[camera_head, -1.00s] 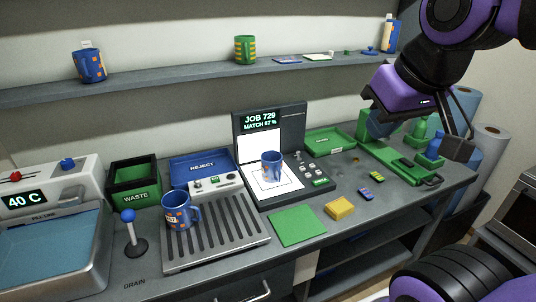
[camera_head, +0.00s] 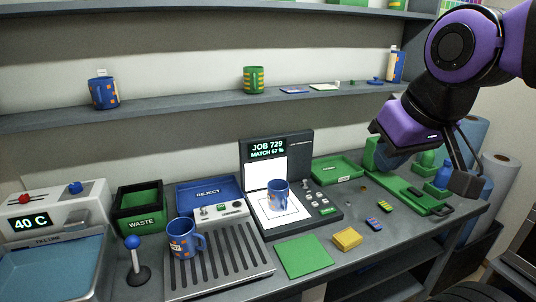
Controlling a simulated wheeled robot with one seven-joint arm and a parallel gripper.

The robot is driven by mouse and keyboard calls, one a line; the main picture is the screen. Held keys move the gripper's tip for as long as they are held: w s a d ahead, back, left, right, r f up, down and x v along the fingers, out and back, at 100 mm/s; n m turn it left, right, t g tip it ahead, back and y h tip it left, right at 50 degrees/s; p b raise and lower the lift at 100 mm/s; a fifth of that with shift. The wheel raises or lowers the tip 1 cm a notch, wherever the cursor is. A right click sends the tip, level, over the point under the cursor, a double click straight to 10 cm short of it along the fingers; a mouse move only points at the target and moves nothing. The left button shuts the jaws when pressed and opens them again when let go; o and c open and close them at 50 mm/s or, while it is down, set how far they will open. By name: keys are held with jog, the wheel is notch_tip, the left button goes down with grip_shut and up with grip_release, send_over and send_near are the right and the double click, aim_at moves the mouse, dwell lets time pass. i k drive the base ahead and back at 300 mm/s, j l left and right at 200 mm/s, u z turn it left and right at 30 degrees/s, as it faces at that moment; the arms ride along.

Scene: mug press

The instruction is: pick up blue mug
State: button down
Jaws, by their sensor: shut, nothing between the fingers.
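One blue mug with orange patches (camera_head: 181,240) stands upright on the slatted drip tray (camera_head: 232,262), its handle to the right. Another blue mug (camera_head: 278,195) stands upright on the white plate of the job machine (camera_head: 303,150). A third blue mug (camera_head: 103,93) stands on the wall shelf at the left. My gripper (camera_head: 465,183) is shut and empty at the right, above the green press area and well apart from all the mugs.
A green mug with yellow stripes (camera_head: 253,80) is on the shelf (camera_head: 205,106). A waste bin (camera_head: 140,222), a blue reject tray (camera_head: 207,190) and a blue-knobbed lever (camera_head: 136,262) are near the drip tray. A green mat (camera_head: 303,256) and yellow block (camera_head: 347,238) lie in front.

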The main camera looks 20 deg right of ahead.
aim_at(278, 192)
jog(key=i+l+u, duration=0.15)
jog(key=l, duration=0.25)
jog(key=i+l+u, duration=0.15)
jog(key=l, duration=0.25)
jog(key=i+l+u, duration=0.15)
jog(key=l, duration=0.3)
